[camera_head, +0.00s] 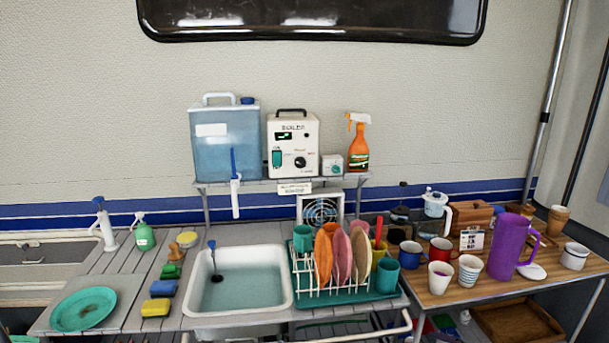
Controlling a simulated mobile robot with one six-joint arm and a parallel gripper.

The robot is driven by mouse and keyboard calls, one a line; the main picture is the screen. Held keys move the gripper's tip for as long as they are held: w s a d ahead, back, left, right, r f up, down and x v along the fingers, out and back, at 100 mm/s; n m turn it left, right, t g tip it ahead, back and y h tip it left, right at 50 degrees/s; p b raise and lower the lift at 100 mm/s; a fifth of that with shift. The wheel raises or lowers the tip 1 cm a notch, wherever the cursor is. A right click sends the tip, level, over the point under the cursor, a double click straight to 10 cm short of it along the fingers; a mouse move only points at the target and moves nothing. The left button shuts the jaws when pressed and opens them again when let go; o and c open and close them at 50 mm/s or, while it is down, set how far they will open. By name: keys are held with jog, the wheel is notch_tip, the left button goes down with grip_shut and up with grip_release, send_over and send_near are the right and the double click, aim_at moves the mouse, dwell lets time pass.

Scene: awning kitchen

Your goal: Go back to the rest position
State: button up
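My gripper and arm do not show in the head view, so I cannot see whether the gripper holds anything. The counter (130,262) runs across the lower part of the view. A white sink basin (290,285) with water in it is set in its middle. A dish rack (298,290) with several coloured plates and cups stands right of the sink. A teal plate (83,309) lies on the left part of the counter.
A raised shelf (225,184) behind the sink bears a blue water container (224,150), a white device (305,145) and an orange spray bottle (358,150). A wooden table (450,290) at right holds several mugs and a tall purple jug (508,247).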

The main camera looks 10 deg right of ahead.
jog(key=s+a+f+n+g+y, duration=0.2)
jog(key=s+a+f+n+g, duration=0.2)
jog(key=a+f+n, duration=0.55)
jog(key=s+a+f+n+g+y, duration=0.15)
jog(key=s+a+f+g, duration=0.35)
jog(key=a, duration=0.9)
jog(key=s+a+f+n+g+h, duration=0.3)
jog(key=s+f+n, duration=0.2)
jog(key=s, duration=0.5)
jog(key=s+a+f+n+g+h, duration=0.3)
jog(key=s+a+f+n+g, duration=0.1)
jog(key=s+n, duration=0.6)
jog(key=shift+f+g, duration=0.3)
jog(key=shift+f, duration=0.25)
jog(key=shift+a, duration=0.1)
